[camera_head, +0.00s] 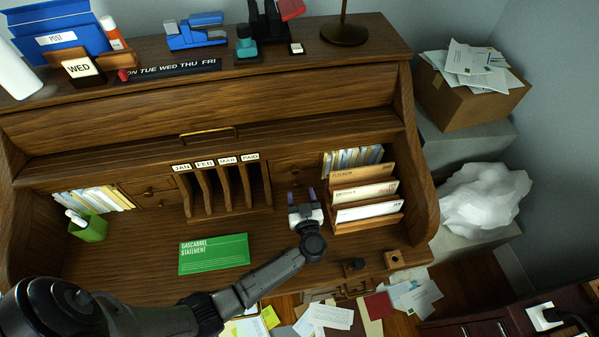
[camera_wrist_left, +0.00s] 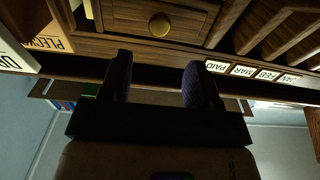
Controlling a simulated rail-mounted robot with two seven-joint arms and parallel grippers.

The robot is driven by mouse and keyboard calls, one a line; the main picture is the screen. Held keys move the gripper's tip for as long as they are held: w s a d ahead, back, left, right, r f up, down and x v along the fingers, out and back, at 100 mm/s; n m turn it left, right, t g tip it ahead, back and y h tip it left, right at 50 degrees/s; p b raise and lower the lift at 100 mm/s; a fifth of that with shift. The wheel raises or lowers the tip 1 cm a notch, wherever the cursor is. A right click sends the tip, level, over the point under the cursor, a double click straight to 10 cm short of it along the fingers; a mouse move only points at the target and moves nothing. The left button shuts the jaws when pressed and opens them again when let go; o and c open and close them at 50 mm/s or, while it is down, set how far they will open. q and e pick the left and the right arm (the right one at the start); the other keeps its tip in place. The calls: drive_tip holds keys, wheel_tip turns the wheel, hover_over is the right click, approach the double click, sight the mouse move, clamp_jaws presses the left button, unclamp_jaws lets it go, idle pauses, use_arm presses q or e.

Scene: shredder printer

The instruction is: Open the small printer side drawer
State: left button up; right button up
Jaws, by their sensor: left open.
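A small wooden drawer (camera_head: 287,173) sits in the desk's back, right of the labelled slots. In the left wrist view its brown front (camera_wrist_left: 190,28) and round brass knob (camera_wrist_left: 159,24) show upside down. The drawer looks shut, its front within its frame. My left gripper (camera_head: 303,195) is just in front of and below this drawer. Its two dark fingers (camera_wrist_left: 156,78) are apart with nothing between them, and the knob lies beyond them, apart from both. My right gripper is not in view.
A letter rack (camera_head: 365,212) stands close right of my left gripper; the labelled slots (camera_head: 225,188) stand to the left. A green booklet (camera_head: 213,254) lies on the desktop. A holed wooden block (camera_head: 394,259) is near the front right edge. Papers lie below.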

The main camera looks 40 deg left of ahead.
sight(296, 172)
use_arm(q)
drive_tip(key=b+x, duration=0.1)
drive_tip(key=x, duration=0.8)
drive_tip(key=shift+w+a, duration=0.15)
drive_tip(key=shift+w, duration=0.05)
drive_tip(key=shift+c, duration=0.3)
clamp_jaws()
